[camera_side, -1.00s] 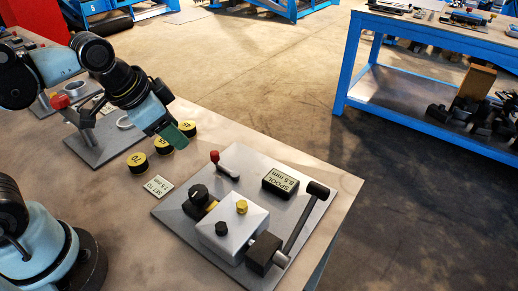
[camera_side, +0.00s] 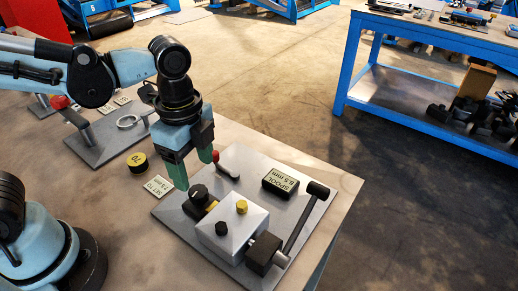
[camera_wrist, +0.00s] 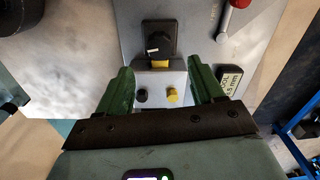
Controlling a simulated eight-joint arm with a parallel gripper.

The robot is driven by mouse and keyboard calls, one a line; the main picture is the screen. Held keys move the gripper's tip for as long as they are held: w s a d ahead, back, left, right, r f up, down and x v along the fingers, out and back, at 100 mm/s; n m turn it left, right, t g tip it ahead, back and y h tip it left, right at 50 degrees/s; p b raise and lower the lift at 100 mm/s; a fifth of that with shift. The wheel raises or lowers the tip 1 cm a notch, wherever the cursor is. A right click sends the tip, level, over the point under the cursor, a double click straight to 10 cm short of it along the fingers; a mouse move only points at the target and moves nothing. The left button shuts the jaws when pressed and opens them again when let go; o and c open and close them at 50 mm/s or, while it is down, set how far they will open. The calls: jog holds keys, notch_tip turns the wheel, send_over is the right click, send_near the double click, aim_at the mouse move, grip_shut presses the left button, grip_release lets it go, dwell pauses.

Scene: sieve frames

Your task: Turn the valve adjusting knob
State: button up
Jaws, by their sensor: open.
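The black valve adjusting knob (camera_side: 198,192) sticks out of the end of the grey valve block (camera_side: 232,232), with a yellow collar between them. In the wrist view the knob (camera_wrist: 159,39) carries a short white mark and lies ahead of the fingertips. My gripper (camera_side: 195,173) points down above the knob end of the block, with its green fingers open. In the wrist view the gripper (camera_wrist: 160,67) is open and empty, one finger on each side of the collar's line. I cannot tell its exact height. The display (camera_side: 280,183) reads SPOOL 5.5 mm.
On the same plate stand a red-tipped lever (camera_side: 217,157) behind the fingers and a black-ended lever (camera_side: 317,190) at right. A set-to card (camera_side: 153,186) and a yellow-topped disc (camera_side: 138,162) lie left of the plate. Another plate (camera_side: 97,137) with a red-knobbed lever stands farther left.

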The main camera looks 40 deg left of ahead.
aim_at(200, 190)
jog(key=shift+f, duration=3.35)
jog(key=c, duration=1.1)
jog(key=shift+o, duration=0.2)
jog(key=n, duration=0.5)
jog(key=shift+w+n, duration=0.1)
jog(key=shift+n, duration=0.2)
jog(key=n, duration=0.6)
jog(key=shift+a, duration=0.1)
jog(key=shift+w, duration=0.1)
